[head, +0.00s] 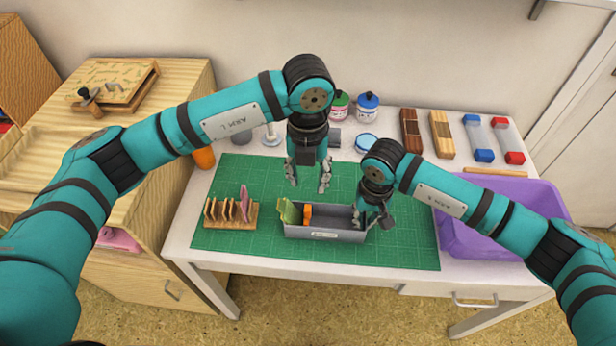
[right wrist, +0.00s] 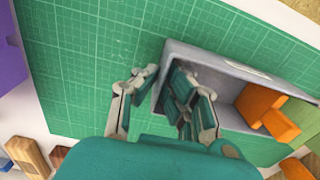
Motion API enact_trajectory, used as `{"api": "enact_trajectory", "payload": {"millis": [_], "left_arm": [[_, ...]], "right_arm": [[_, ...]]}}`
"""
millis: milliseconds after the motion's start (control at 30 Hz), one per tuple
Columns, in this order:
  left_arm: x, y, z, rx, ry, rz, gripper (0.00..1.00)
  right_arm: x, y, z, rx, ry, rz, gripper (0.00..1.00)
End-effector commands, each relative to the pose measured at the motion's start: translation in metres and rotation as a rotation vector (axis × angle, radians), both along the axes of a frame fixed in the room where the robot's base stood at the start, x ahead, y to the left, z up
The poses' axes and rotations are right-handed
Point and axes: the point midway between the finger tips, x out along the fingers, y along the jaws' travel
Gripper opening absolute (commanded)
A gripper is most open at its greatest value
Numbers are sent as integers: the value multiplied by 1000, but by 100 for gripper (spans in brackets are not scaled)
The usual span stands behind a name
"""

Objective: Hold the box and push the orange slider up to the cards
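The grey box (head: 325,236) with a label on its front stands on the green cutting mat (head: 400,250). Green cards (head: 287,211) lean at its left end. The orange slider (head: 307,213) is inside, just right of the cards. In the right wrist view the slider (right wrist: 265,110) shows with the cards (right wrist: 301,112) beyond it. My left gripper (head: 308,184) is open and empty above the mat, behind the box. My right gripper (right wrist: 166,78) is at the box's right end, its spread fingers on either side of the end wall (right wrist: 160,92); a gap shows.
A wooden rack (head: 230,222) with upright pieces stands left of the box. A purple bin (head: 480,240) is at the right. The mat in front of the box is clear.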

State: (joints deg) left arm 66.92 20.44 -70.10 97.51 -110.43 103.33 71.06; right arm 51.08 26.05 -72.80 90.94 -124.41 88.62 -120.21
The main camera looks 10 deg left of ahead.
Motion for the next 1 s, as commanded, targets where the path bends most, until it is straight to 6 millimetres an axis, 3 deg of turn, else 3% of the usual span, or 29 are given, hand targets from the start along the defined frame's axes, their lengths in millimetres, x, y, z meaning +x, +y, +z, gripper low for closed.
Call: {"api": "enact_trajectory", "payload": {"millis": [33, 167, 333, 700, 833, 1000], "left_arm": [[0, 0, 0, 0, 0, 0, 38], [0, -2, -1, -7, 1, 26, 21], [-2, -11, -3, -65, 15, 256, 0], [-1, -34, -8, -233, 169, 1186, 0], [1, -35, -10, -255, 226, 1407, 0], [2, -36, -12, -263, 263, 1542, 0]], "right_arm": [[0, 0, 0, 0, 0, 0, 0], [0, 0, 0, 0, 0, 0, 0], [0, 0, 0, 0, 0, 0, 0], [0, 0, 0, 0, 0, 0, 0], [0, 0, 0, 0, 0, 0, 0], [0, 0, 0, 0, 0, 0, 0]]}}
